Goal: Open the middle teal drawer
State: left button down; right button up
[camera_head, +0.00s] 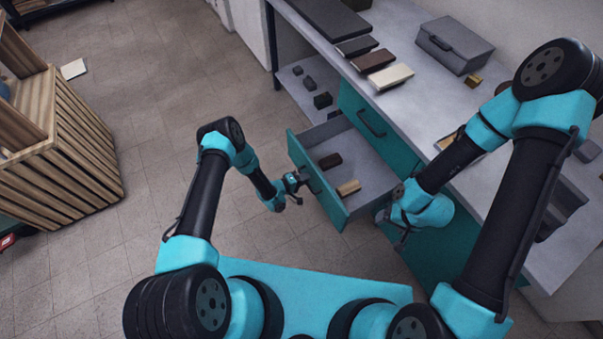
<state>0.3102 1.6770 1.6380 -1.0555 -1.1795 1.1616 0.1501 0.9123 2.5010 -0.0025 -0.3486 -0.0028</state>
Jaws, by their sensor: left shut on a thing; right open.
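The middle teal drawer (319,180) is pulled out of the cabinet under the counter, its grey inside in view. A dark brown block (330,161) and a tan block (348,187) lie in it. My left gripper (301,186) is at the outer side of the drawer front, shut on its dark handle (311,178); the small contact is partly hidden by the gripper. My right gripper (402,236) is open and empty, beside the drawer's right end and in front of the lower cabinet front.
Above is another teal drawer (362,126), shut. The grey counter (415,103) carries a grey case (454,45), dark and cream blocks. A slatted wooden crate (70,150) stands on the left. The tiled floor (170,110) between is clear.

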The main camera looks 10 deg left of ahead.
pick_arm(q)
jog(key=shift+s+a, duration=0.35)
jog(key=shift+a, duration=0.1)
jog(key=c, duration=1.1)
grip_release()
jog(key=shift+c, duration=0.2)
jog(key=shift+a, duration=0.1)
jog(key=v, duration=1.7)
jog(key=shift+r, duration=0.1)
